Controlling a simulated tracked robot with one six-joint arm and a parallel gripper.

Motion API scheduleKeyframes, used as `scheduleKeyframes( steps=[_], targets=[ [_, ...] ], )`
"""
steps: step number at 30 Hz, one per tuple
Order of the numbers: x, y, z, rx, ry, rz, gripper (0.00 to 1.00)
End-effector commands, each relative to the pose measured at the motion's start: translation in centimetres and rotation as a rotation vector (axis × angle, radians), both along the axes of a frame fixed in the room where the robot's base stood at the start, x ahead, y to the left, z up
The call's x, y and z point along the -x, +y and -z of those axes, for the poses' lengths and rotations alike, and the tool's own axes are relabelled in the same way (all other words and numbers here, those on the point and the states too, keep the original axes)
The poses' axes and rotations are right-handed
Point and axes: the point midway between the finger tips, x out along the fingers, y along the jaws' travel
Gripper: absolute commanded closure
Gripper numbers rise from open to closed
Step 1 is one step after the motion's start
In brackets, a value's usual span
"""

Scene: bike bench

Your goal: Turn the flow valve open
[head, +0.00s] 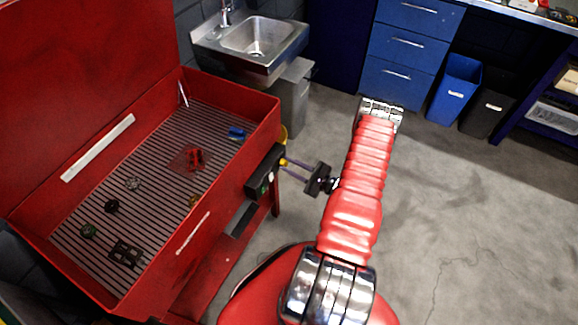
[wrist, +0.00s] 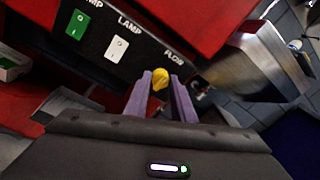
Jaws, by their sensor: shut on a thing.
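The flow valve is a small yellow knob (wrist: 161,79) under the word FLOW on a black control panel (wrist: 118,30). In the head view the knob (head: 283,161) shows at the right end of the panel (head: 262,180), on the outer wall of the red parts washer. My gripper (wrist: 161,84) has its two purple fingers on either side of the knob and is shut on it. In the head view my gripper (head: 284,167) reaches the panel from the right. The knob's lower part is partly hidden between the fingers.
A green switch (wrist: 77,25) and a white LAMP switch (wrist: 117,49) sit left of the knob. The red washer basin (head: 190,210) holds several small parts on its grate. A steel sink (head: 255,38) and grey bin (head: 293,95) stand behind. Floor at right is clear.

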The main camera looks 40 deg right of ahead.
Motion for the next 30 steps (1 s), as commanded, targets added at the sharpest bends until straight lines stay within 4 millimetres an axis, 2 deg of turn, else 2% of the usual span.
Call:
scheduleKeyframes(
  steps=[30],
  targets=[
    [-0.05,-0.21,-0.10,-0.848,0.304,0.002,1.00]
  ],
)
